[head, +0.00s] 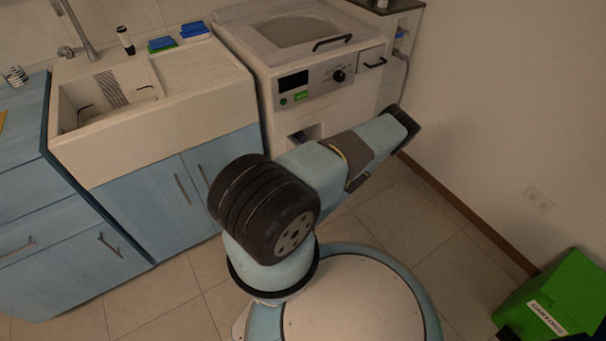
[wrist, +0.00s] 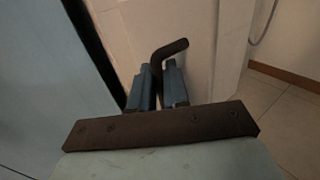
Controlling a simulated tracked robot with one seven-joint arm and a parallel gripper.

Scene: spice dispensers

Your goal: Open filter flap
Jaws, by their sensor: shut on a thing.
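The white washing machine (head: 325,77) stands beyond my arm in the head view. A small dark recess (head: 305,134) shows low on its front, partly covered by my arm; I cannot tell whether the flap there is open. In the wrist view, my gripper (wrist: 159,70) has its two blue fingers closed on a dark bent handle (wrist: 172,48). The handle's bent end sticks out above the fingers, in front of a cream panel (wrist: 148,22). The flap's edges cannot be made out. In the head view my gripper is hidden behind my arm.
A blue cabinet (head: 150,205) with a sink (head: 105,95) stands left of the machine, and its side fills the left of the wrist view. A green bin (head: 560,295) stands at the lower right. Tiled floor (head: 440,215) is clear along the right wall.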

